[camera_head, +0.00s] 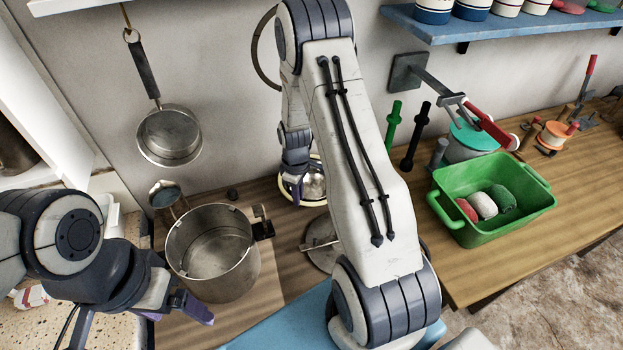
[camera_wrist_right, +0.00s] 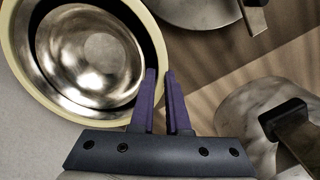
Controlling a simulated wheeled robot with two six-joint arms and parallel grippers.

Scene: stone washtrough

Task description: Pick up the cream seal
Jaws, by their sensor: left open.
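The cream seal (camera_wrist_right: 62,112) is a pale ring around a shiny metal bowl in the right wrist view, with a dark gap between them. Its near right edge runs between the fingers. It also shows in the head view (camera_head: 323,172), partly hidden by my right arm. My right gripper (camera_wrist_right: 162,78) has its purple fingers close together, with the seal's edge in the narrow space between them, and appears shut on it. Whether the seal is lifted cannot be told. My left gripper (camera_head: 181,312) is open and empty at the lower left, beside a steel pot.
The steel pot (camera_head: 237,272) stands left of the bowl. A small pan (camera_head: 168,138) hangs on the wall. A green tub (camera_head: 482,231) with several balls stands on the right bench. Green (camera_head: 391,127) and black (camera_head: 415,137) rods stand near the wall.

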